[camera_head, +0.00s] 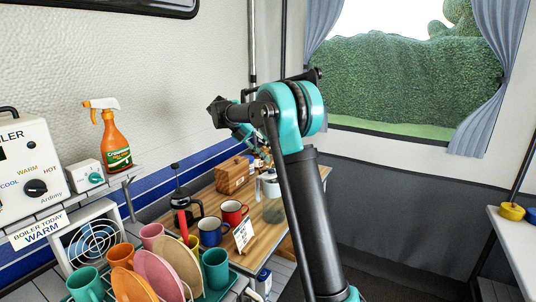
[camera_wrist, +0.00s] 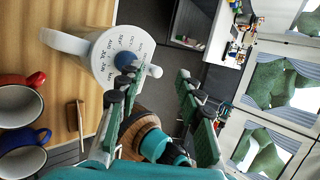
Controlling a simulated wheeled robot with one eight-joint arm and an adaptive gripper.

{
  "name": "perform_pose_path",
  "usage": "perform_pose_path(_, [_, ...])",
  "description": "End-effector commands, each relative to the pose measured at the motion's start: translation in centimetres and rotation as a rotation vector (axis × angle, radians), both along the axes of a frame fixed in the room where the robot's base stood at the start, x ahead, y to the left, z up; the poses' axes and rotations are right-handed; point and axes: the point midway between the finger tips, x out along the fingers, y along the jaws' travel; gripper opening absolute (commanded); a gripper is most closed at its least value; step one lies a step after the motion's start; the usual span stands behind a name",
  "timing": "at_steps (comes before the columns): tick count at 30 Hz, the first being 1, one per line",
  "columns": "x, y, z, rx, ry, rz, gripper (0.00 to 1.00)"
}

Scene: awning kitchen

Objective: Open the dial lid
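The dial lid (camera_wrist: 118,52) is a round white disc with month names around its edge and a blue knob (camera_wrist: 126,60) near its middle. It sits flat on a white jug with a handle (camera_wrist: 62,41), which stands on the wooden table. In the head view the jug (camera_head: 269,184) is partly hidden by my arm. My gripper (camera_wrist: 155,80) is open and empty, its green-padded fingers spread. In the wrist view the left finger overlaps the lid's lower edge beside the knob; I cannot tell whether it touches. The right finger is clear of the jug.
A red mug (camera_head: 233,211) and a blue mug (camera_head: 212,232) stand near the jug on the wooden table (camera_head: 265,237). A black press pot (camera_head: 182,204), a wooden box (camera_head: 234,176) and a small sign (camera_head: 243,235) are close by. A dish rack with plates is in front.

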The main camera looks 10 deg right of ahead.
Motion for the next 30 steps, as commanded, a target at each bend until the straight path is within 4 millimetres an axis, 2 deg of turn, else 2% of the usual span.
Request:
perform_pose_path(5, [0.0, 0.0, 1.5, 0.0, 0.0, 0.0, 0.36])
perform_pose_path(12, [0.0, 0.0, 5.9, 0.0, 0.0, 0.0, 0.36])
perform_pose_path(18, [0.0, 0.0, 8.8, 0.0, 0.0, 0.0, 0.36])
perform_pose_path(22, [0.0, 0.0, 9.7, 0.0, 0.0, 0.0, 0.36])
perform_pose_path(30, [0.0, 0.0, 10.0, 0.0, 0.0, 0.0, 0.36])
